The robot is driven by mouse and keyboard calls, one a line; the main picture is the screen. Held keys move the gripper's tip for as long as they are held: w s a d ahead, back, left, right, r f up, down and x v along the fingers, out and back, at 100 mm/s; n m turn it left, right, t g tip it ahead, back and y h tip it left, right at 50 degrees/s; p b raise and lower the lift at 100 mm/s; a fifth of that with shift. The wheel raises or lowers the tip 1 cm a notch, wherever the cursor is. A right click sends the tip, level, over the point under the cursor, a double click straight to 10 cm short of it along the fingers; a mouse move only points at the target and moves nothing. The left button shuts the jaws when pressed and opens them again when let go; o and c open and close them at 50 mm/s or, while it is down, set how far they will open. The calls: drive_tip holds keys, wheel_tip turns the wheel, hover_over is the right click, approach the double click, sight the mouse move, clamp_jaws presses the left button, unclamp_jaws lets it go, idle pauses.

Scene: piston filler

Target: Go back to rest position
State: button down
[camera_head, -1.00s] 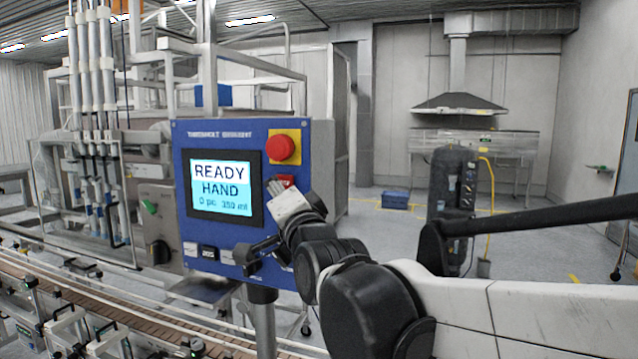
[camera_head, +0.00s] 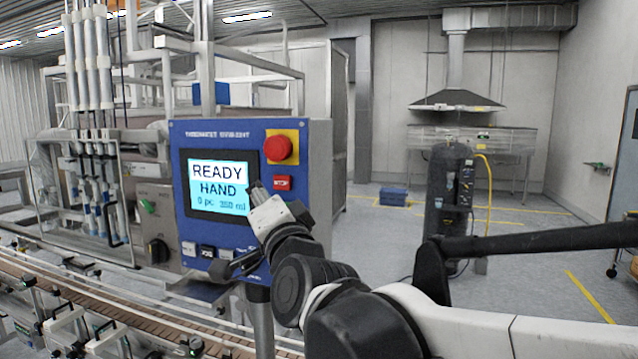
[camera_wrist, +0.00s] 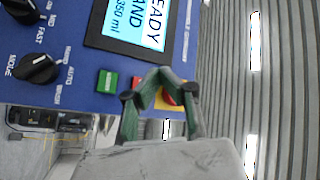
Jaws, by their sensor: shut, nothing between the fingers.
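My gripper (camera_head: 255,190) is in front of the blue control panel (camera_head: 225,137), its fingertips overlapping the lower right corner of the screen (camera_head: 217,187). The screen reads "READY HAND". In the wrist view my gripper (camera_wrist: 160,74) is shut and empty. Its green fingers there partly cover the red emergency stop on its yellow plate (camera_wrist: 182,114). I cannot tell how far the fingertips are from the panel. My arm reaches in from the lower right.
The red emergency stop knob (camera_head: 278,148) and red stop button (camera_head: 283,183) are at the panel's right side. A conveyor (camera_head: 100,318) runs along the lower left. A dark cylinder (camera_head: 449,200) stands behind my arm. Open floor lies at right.

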drive_tip(key=s+d+f+n+g+h+b, duration=0.2)
drive_tip(key=d+f+g+h+b, duration=0.1)
drive_tip(key=d+f, duration=0.75)
drive_tip(key=s+d+f+n+g+h+b, duration=0.2)
drive_tip(key=s+d+f+b, duration=0.1)
drive_tip(key=d+f, duration=0.7)
drive_tip(key=s+d+f+g+h+b, duration=0.2)
drive_tip(key=s+d+f, duration=0.4)
drive_tip(key=f, duration=0.3)
drive_tip(key=s+d+f+n+g+h+b, duration=0.1)
drive_tip(key=s+d+f+g+h+b, duration=0.1)
drive_tip(key=s+d+f, duration=0.5)
wheel_tip(320, 180, down, 4)
drive_tip(key=shift+s+d+r+n+g+h, duration=0.3)
drive_tip(key=shift+d+g+h, duration=0.3)
drive_tip(key=shift+d+g, duration=0.4)
drive_tip(key=c, duration=2.4)
unclamp_jaws()
drive_tip(key=shift+c, duration=0.2)
